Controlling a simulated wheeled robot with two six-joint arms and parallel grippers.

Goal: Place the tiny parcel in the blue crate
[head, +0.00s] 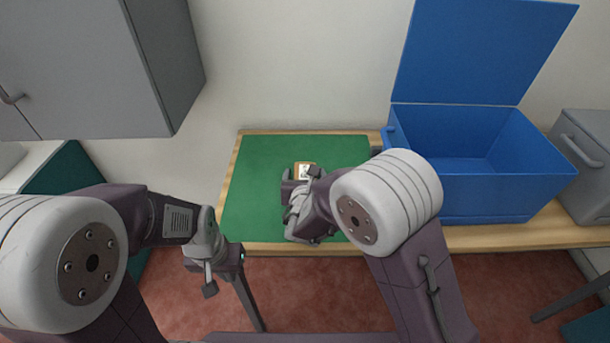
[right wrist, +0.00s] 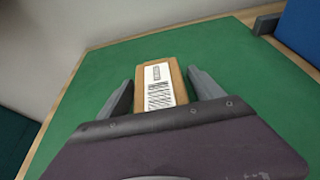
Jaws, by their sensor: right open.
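The tiny parcel (head: 304,170) is a small brown box with a white label, lying on the green mat (head: 252,200). In the right wrist view the parcel (right wrist: 160,88) lies between the two fingers of my right gripper (right wrist: 160,88), with a gap on each side. My right gripper (head: 300,175) is open, and its wrist hides part of the parcel in the head view. The blue crate (head: 480,195) stands to the right with its lid (head: 485,50) raised, and no item shows inside. My left gripper (head: 215,275) hangs near the front left, off the counter; its jaw state is unclear.
The mat lies on a wooden counter (head: 470,238). A grey cabinet (head: 100,60) hangs at the upper left. A grey box with a handle (head: 590,150) stands right of the crate. The mat around the parcel is clear.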

